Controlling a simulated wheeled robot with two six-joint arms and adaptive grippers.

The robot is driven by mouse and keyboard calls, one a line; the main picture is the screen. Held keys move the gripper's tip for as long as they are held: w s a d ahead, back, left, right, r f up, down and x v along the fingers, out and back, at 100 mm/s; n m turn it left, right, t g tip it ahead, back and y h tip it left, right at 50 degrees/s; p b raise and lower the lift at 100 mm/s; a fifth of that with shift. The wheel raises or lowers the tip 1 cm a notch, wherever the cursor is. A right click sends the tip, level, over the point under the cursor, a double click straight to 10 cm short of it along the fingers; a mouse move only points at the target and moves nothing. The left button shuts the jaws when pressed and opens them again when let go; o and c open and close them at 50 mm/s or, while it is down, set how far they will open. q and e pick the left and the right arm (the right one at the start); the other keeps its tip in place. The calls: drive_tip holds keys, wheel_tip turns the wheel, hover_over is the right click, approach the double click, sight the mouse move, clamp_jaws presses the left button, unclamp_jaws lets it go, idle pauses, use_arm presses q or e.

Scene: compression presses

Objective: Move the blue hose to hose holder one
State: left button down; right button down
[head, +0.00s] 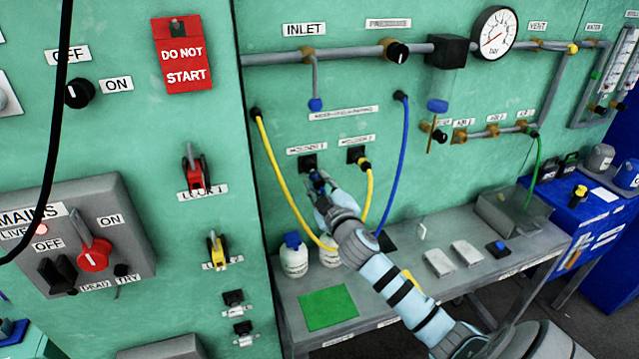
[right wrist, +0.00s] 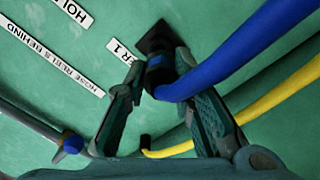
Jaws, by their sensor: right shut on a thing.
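The blue hose (head: 404,150) hangs from a black fitting on the green panel and passes behind my right arm. Its end (right wrist: 185,85), with a dark connector, is between the fingers of my right gripper (head: 322,192), which is shut on it. In the right wrist view the connector meets the black square of hose holder one (right wrist: 155,38); I cannot tell how deep it sits. Holder one (head: 308,161) shows above the gripper in the head view. Holder two (head: 355,153) has the yellow hose (head: 270,155) end in it. My left gripper is out of view.
A grey bench (head: 375,297) runs below the panel, with white bottles (head: 293,258), a green mat (head: 328,308) and grey blocks. The yellow hose loops close below my gripper. Pipes and a gauge (head: 493,33) are above.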

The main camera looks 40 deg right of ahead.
sight(319, 182)
drive_tip(key=shift+x, duration=1.7)
drive_tip(key=c, duration=1.3)
unclamp_jaws()
drive_tip(key=v, duration=1.2)
